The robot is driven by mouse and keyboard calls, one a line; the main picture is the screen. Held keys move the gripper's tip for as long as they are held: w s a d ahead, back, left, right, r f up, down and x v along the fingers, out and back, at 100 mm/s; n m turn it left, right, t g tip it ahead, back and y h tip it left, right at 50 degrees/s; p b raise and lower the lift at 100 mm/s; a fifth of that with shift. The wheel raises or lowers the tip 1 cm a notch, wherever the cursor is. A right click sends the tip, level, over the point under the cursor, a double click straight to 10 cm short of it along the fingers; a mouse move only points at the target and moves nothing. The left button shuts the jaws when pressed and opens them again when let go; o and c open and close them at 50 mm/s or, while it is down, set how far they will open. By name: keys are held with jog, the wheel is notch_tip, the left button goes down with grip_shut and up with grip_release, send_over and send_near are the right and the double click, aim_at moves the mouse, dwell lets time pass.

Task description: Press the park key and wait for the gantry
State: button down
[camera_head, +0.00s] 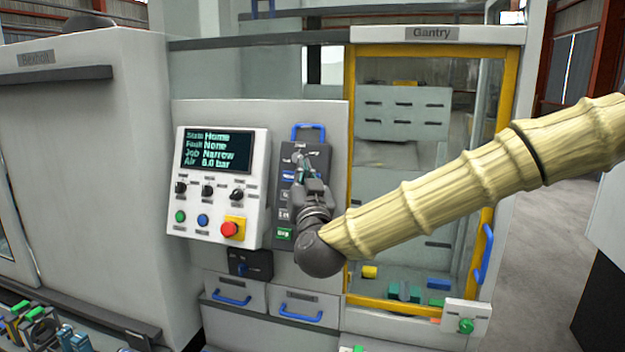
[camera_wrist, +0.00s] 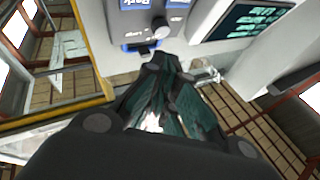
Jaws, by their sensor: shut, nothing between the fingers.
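The dark key panel (camera_head: 287,158) hangs on the front of the machine, with a blue handle above it and a column of keys. The blue park key (camera_wrist: 134,4) shows at the top edge of the wrist view, where its label appears upside down. In the head view a blue key (camera_head: 288,176) shows beside my gripper, its label too small to read. My gripper (camera_head: 301,160) is shut and empty in front of the panel's upper part. In the wrist view my fingertips (camera_wrist: 165,60) point near the panel's knob and blue handle; contact cannot be told.
The display (camera_head: 217,151) reads State Home, Fault None, Job Narrow, Air 6.0 bar. Below it are knobs, green and blue buttons and a red emergency stop (camera_head: 229,229). The yellow-framed gantry door (camera_head: 350,190) stands right of the panel, partly behind my arm. Blue-handled drawers (camera_head: 298,304) are below.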

jog(key=w+d+f, duration=0.1)
jog(key=w+f, duration=0.1)
jog(key=w, duration=0.3)
jog(key=shift+w+d+b, duration=0.3)
jog(key=shift+d+b, duration=0.1)
